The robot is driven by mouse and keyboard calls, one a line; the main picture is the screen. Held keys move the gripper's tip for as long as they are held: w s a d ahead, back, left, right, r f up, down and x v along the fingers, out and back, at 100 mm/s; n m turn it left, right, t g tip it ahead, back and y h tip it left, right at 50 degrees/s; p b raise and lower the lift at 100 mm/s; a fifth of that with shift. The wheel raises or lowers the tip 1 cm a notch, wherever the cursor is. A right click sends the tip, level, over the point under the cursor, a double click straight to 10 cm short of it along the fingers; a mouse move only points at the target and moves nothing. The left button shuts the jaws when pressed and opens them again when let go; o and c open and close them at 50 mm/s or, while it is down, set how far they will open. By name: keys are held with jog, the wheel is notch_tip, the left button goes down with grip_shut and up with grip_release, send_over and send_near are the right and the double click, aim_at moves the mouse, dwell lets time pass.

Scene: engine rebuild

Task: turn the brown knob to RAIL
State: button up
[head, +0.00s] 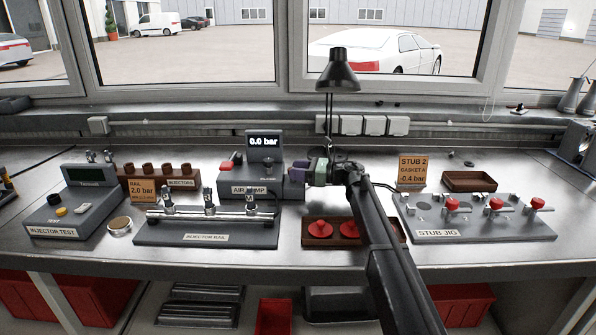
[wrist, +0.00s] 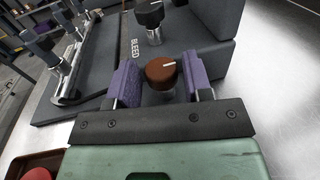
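The brown knob (wrist: 161,72) shows in the wrist view, with a white pointer line on its top aimed to the right of the picture. My gripper (wrist: 160,80) has its two purple finger pads on either side of the knob, with a visible gap on each side. The gripper is open and holds nothing. In the head view my gripper (head: 308,172) is at the right side of the grey air pump unit (head: 263,143), and the knob cannot be made out there. No RAIL mark by the knob is readable.
A black knob (wrist: 149,14) stands beyond the brown one, near the word BLEED. The injector rail (head: 210,228) lies left of my arm, and a tray with red parts (head: 319,230) lies in front. The stub jig (head: 475,218) is at the right. Bare bench shows right of the pump.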

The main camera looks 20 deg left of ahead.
jog(key=d, duration=0.3)
jog(key=w+d, duration=0.1)
jog(key=d, duration=0.6)
jog(key=shift+w+d, duration=0.35)
jog(key=shift+w, duration=0.05)
